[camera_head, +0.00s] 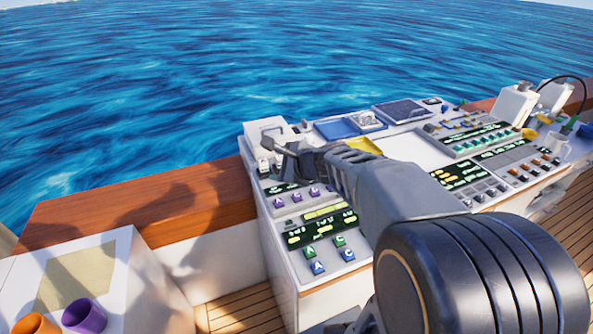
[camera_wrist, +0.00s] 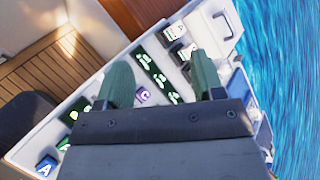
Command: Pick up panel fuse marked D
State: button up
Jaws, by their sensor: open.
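My gripper (camera_head: 283,151) is open and empty above the far left end of the control console. Two dark blocks with pale lettered faces, one in front (camera_wrist: 174,32) and one behind (camera_wrist: 187,51), stand just beyond the fingers. I cannot read a clear D on either. A purple block marked C (camera_wrist: 143,96) shows between the fingers, close to the left one. Purple blocks (camera_head: 297,194) also sit in a row in the head view, nearer than my gripper.
Green (camera_head: 339,241) and blue (camera_head: 318,267) lettered blocks stand on the console's near left part. Orange (camera_head: 76,316) and purple (camera_head: 84,316) cups stand on a white box at left.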

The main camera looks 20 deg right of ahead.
jog(key=w+d+f+m+t+h+b, duration=0.2)
jog(key=w+d+f+m+h+b, duration=0.35)
jog(key=d+m, duration=0.75)
jog(key=shift+m+y, duration=0.35)
jog(key=shift+m, duration=0.35)
jog(key=x, duration=0.3)
jog(key=p+x, duration=0.1)
jog(key=x, duration=0.5)
jog(key=shift+s+a+f+p, duration=0.15)
jog(key=shift+a+f+p, duration=0.1)
jog(key=shift+a+p, duration=0.15)
jog(key=shift+t, duration=0.3)
jog(key=shift+p+x, duration=0.5)
jog(key=shift+x, duration=2.35)
jog(key=shift+a, duration=0.15)
jog(key=c, duration=1)
jog(key=shift+r, duration=0.15)
